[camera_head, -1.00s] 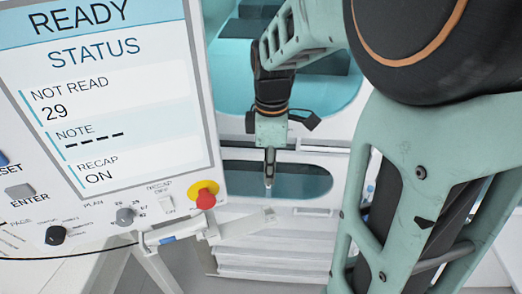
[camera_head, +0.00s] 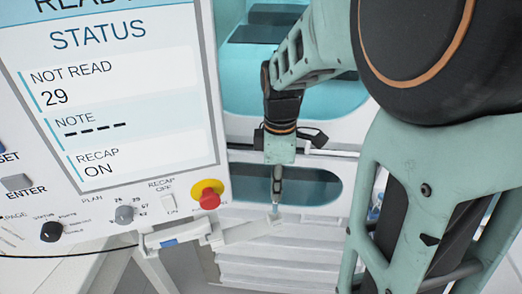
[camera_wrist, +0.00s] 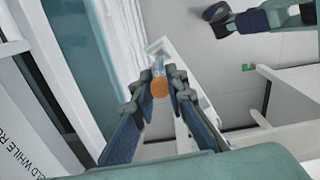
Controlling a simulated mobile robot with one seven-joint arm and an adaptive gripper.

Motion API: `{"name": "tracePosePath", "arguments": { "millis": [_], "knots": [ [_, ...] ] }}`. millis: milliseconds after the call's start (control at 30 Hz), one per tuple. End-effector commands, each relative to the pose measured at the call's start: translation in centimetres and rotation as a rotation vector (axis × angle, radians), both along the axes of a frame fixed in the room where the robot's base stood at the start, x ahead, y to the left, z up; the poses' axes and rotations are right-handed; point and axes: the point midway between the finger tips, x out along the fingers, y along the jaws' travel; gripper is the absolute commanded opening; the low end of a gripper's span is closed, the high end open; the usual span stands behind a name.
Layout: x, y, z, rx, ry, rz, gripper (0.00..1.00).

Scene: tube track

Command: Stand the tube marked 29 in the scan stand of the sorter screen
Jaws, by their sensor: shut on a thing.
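My gripper (camera_head: 277,178) points down in front of the white machine, right of the sorter screen (camera_head: 120,110). In the wrist view my gripper (camera_wrist: 159,92) is shut on a tube with an orange cap (camera_wrist: 159,87). Its clear body shows just beyond the cap; the number on it cannot be read. In the head view a small pale tube end (camera_head: 276,208) shows below the fingers. A white arm-like holder (camera_head: 250,230), which looks like the scan stand, sticks out under the screen. The tube is close above its end; contact cannot be told. The screen reads NOT READ 29.
A red stop button on yellow (camera_head: 208,197) sits at the panel's lower right corner. Knobs and switches (camera_head: 124,214) line its lower edge. The white machine has a teal window (camera_head: 315,187) behind my gripper. Stacked white ledges (camera_head: 265,265) lie below.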

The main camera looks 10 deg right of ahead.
Motion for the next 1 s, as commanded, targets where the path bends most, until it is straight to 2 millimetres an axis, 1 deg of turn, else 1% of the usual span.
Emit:
{"name": "tracePosePath", "arguments": {
  "millis": [867, 1000],
  "knots": [
    [0.0, -0.02, -0.38, 0.0, 0.0, 0.0, 0.0],
    [0.0, -0.02, -0.67, 0.0, 0.0, 0.0, 0.0]
  ]
}}
